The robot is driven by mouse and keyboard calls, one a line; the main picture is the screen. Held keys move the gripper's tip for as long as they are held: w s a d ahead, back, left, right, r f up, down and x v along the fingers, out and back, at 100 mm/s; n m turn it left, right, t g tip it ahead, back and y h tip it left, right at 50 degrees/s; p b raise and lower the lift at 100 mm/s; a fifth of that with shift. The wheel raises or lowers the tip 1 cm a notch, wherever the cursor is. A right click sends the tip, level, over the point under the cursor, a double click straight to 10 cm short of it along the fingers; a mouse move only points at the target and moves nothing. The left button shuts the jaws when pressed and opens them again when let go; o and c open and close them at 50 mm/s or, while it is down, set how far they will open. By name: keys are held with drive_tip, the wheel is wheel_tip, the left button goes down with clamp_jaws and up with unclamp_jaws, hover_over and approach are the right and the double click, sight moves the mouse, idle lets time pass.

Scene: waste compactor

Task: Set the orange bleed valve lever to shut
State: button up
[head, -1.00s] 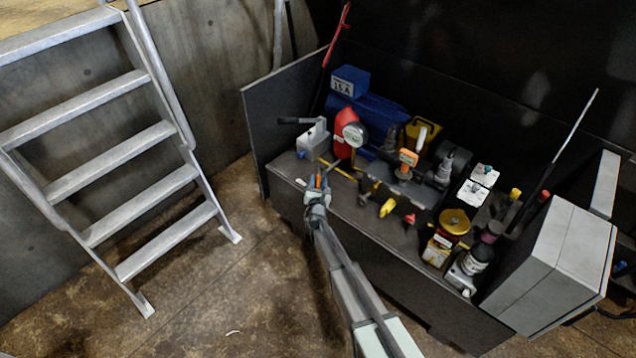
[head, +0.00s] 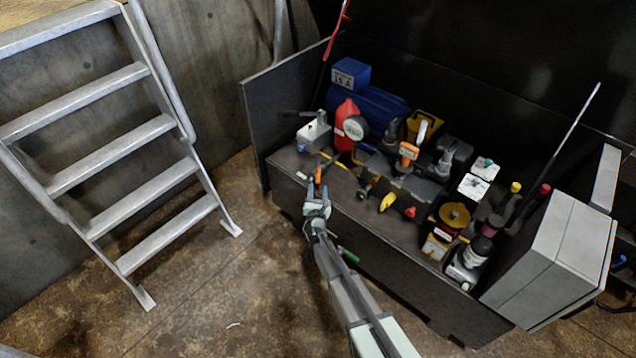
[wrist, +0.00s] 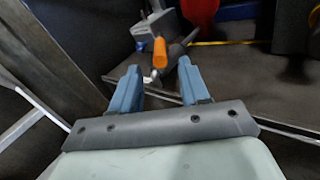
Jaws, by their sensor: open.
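The orange bleed valve lever (head: 318,174) shows as a small orange stub at the front left edge of the dark bench, just beyond my gripper (head: 317,195). In the wrist view the orange sleeve of the lever (wrist: 159,52) lies ahead, between the lines of the two blue fingers of my gripper (wrist: 158,68). The fingers are apart, with nothing held between them. I cannot tell whether a finger touches the lever. The valve body under the lever is mostly hidden.
A green handle (head: 347,255) shows beside my arm. A metal ladder (head: 120,155) stands left.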

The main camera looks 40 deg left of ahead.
drive_tip(key=v, duration=0.5)
drive_tip(key=shift+s, duration=0.1)
drive_tip(key=shift+c, duration=0.3)
